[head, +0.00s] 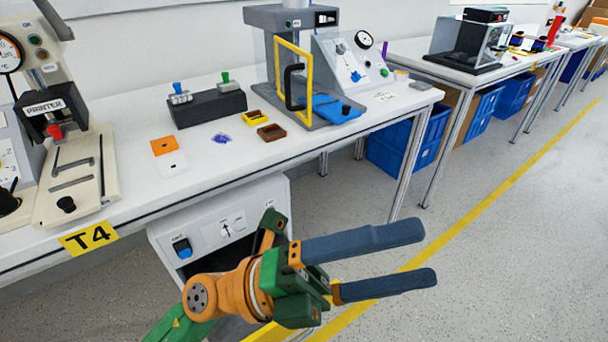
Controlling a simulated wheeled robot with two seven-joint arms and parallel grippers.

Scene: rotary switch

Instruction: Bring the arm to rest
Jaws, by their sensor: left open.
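My left gripper (388,264) is open and empty in the head view. Its two dark blue-grey fingers point right over the floor, in front of the workbench. My left arm comes in from the bottom left, with green and orange parts. A white cabinet (204,232) stands under the bench, partly hidden behind my gripper. On its front are a rotary switch (226,230) with a dark pointer and a blue rocker (183,248). The fingers are apart from the switch and touch nothing visible. My right gripper is not in view.
The white workbench (130,150) carries a printer machine (45,120) at left, a black box with toggles (207,105), small trays and a yellow-framed press (290,70). Blue crates (400,150) stand under the benches. The floor (510,250) at right is clear, with a yellow line.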

